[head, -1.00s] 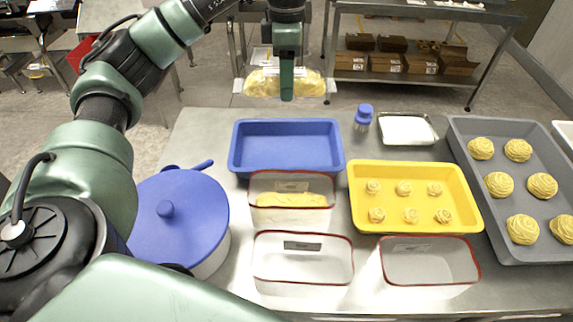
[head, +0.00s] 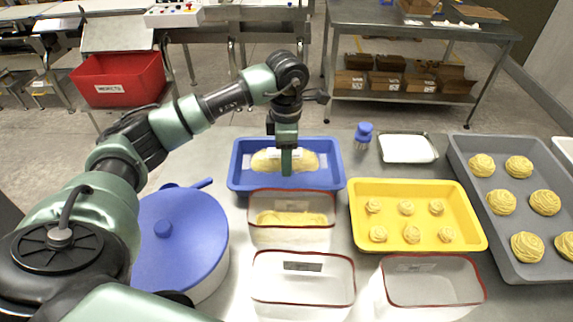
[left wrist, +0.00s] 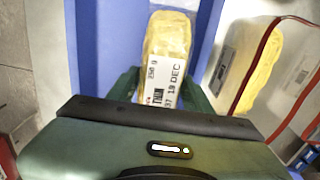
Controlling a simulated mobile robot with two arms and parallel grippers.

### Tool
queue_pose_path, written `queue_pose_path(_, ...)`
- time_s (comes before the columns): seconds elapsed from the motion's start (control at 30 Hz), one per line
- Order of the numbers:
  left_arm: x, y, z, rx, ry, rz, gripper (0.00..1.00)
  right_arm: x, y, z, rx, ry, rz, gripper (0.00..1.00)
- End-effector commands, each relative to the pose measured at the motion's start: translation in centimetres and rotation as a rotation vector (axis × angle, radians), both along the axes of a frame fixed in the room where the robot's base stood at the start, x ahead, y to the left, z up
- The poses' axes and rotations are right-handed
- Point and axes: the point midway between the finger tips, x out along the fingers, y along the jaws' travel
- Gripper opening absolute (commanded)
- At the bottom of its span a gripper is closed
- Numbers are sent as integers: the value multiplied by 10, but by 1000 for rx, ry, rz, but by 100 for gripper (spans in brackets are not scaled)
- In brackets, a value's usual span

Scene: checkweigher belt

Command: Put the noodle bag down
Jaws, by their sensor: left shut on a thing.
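The noodle bag (head: 308,160) is a clear bag of yellow noodles with a white label. It lies within the outline of the blue tray (head: 240,181), low over or on the tray's floor; I cannot tell if it touches. My left gripper (head: 287,168) points down from above and is shut on the bag's middle. In the left wrist view the bag (left wrist: 168,38) shows its printed label between the green fingers (left wrist: 165,95), with the blue tray (left wrist: 88,45) around it. My right gripper is not in view.
A white red-rimmed bin with noodles (head: 290,236) stands right in front of the blue tray. A blue-lidded pot (head: 190,245) is at left. A yellow tray (head: 470,243), a blue-capped bottle (head: 363,133) and a grey tray (head: 481,225) are to the right.

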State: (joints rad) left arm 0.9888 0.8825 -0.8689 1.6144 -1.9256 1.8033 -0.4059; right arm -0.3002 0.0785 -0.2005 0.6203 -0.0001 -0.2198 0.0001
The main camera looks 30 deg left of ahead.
Motion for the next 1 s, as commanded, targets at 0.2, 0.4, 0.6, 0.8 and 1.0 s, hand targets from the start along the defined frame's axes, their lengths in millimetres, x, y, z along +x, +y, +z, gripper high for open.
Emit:
queue_pose_path(0.2,0,0,-30,-1,2,-1,0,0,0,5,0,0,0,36)
queue_pose_path(0.4,0,0,-31,0,-1,-1,0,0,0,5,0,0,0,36)
queue_pose_path(0.6,0,0,-37,0,-1,0,0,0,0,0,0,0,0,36)
queue_pose_path(0.8,0,0,-43,0,-1,0,0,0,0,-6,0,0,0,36)
queue_pose_path(1.0,0,0,-43,0,0,0,59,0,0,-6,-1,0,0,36)
